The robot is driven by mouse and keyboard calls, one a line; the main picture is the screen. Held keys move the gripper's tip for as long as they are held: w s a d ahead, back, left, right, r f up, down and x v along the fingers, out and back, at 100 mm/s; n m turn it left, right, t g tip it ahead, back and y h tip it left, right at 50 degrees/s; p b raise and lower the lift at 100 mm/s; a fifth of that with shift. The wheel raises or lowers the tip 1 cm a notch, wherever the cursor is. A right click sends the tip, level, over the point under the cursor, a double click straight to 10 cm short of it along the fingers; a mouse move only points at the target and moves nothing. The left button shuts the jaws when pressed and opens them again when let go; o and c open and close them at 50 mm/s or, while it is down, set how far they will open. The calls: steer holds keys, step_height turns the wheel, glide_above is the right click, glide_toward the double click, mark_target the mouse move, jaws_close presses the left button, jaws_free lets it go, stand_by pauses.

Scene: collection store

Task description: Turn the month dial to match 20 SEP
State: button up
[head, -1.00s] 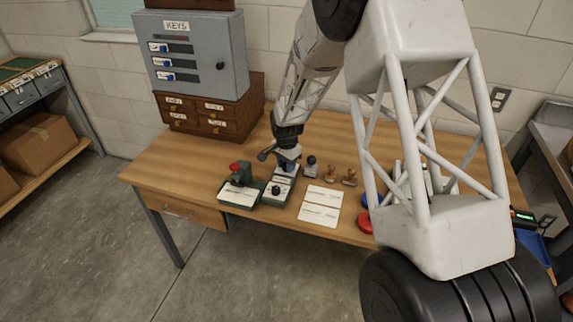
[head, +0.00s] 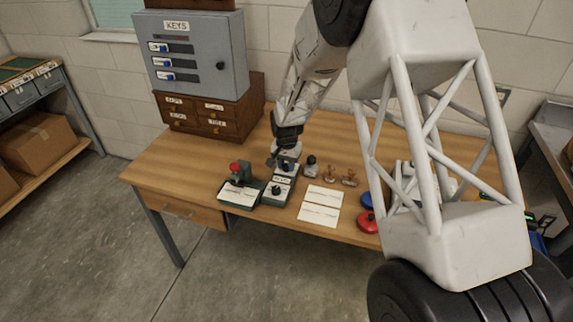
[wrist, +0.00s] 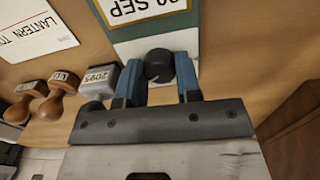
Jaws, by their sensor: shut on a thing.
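In the head view my gripper (head: 287,160) covers the device's rear part. No month lettering on the dial is readable.
A red-knobbed device (head: 240,190) stands close on the left. A numbering stamp (wrist: 101,77) sits close beside the gripper, with wooden stamps (wrist: 57,100) farther off. Cards (head: 320,205) and red and blue round pads (head: 368,222) lie to the right.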

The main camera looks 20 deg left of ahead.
mark_target(287, 166)
steer(key=shift+n, duration=1.6)
steer(key=o, duration=0.9)
steer(key=shift+r, duration=0.1)
steer(key=shift+r, duration=3.75)
steer(key=shift+r, duration=0.1)
